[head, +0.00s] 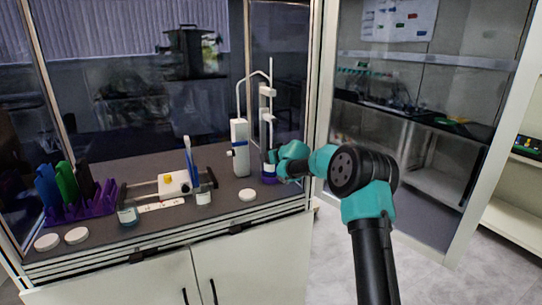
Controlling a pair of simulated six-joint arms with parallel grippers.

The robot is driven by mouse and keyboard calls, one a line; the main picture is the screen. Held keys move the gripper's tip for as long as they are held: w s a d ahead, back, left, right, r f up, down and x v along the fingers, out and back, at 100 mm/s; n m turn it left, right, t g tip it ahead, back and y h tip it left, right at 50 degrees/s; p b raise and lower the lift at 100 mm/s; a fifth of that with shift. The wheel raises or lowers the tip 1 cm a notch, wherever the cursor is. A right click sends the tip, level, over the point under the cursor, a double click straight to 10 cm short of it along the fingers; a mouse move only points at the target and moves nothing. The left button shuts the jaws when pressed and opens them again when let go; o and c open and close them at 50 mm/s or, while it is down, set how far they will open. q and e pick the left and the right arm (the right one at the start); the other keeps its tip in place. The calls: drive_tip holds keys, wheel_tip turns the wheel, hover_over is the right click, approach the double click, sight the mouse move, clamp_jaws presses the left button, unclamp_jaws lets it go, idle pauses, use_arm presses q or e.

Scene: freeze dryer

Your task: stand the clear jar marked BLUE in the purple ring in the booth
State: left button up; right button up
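A small clear jar (268,170) is at the stand on the right side of the booth. Its marking is too small to read. The purple ring (269,181) shows right at the jar's base; I cannot tell whether the jar rests in it or is just above it. My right gripper (271,157) is at the jar's upper part, coming from the right. Its fingers are too small to tell whether they are shut on the jar. My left gripper is not in view. Two other jars, one bluish (128,216) and one clear (204,197), stand farther left.
A white upright device (240,150) with a bent tube stands just left of the ring. A low device with a yellow knob (168,179) is mid-booth. A purple rack (82,207) and white lids (77,235) are at the left; another lid (247,195) lies near the front edge.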

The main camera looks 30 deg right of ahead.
drive_tip(key=shift+f, duration=1.1)
idle(0.6)
drive_tip(key=o, duration=1.1)
drive_tip(key=shift+o, duration=0.2)
drive_tip(key=v, duration=1.7)
drive_tip(key=shift+s, duration=0.25)
